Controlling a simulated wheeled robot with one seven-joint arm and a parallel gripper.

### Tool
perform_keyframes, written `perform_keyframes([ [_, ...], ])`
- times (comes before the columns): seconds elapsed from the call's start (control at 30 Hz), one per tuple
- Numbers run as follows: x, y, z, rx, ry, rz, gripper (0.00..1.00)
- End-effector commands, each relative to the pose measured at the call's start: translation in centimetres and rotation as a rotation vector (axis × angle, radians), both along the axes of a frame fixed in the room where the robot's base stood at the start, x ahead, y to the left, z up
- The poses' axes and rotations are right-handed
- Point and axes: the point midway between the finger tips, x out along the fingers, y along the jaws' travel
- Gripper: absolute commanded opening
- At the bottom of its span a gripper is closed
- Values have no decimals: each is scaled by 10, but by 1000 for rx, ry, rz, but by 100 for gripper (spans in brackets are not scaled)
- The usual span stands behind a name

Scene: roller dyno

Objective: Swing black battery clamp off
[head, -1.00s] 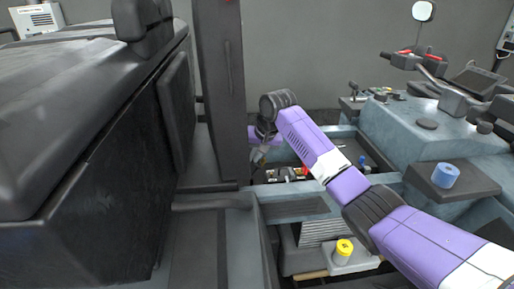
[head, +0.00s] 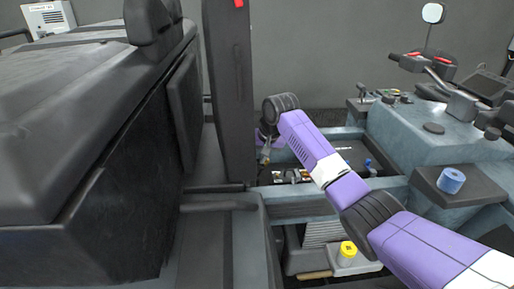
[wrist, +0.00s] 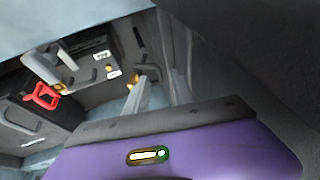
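The battery (wrist: 95,65) is a dark box in the wrist view, with pale labels on it. A red clamp (wrist: 42,96) shows at its left. A dark looped piece (wrist: 150,71), which looks like the black battery clamp, is near my left fingertip beside a brass-coloured spot; I cannot tell whether they touch. My gripper (wrist: 155,88) has its two pale fingers apart, with nothing clearly held between them. In the head view my gripper (head: 264,153) points down over the open bay, partly hidden by my wrist. The black clamp cannot be made out there.
A dark upright post (head: 229,95) and black seat (head: 90,130) stand close left of my gripper. A grey frame rail (head: 300,208) crosses in front of the bay. A blue roll (head: 451,180) and yellow-capped container (head: 347,252) are to the right and below.

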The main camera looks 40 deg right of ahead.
Motion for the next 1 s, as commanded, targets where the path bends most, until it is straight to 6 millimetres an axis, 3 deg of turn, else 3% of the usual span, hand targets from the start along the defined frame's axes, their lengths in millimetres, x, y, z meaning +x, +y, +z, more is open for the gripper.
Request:
perform_keyframes([
  [0.17,1,0,17,0,-4,1,30],
  [0.8,1,0,156,-1,-4,1,30],
  [1.0,1,1,187,-1,-3,1,30],
])
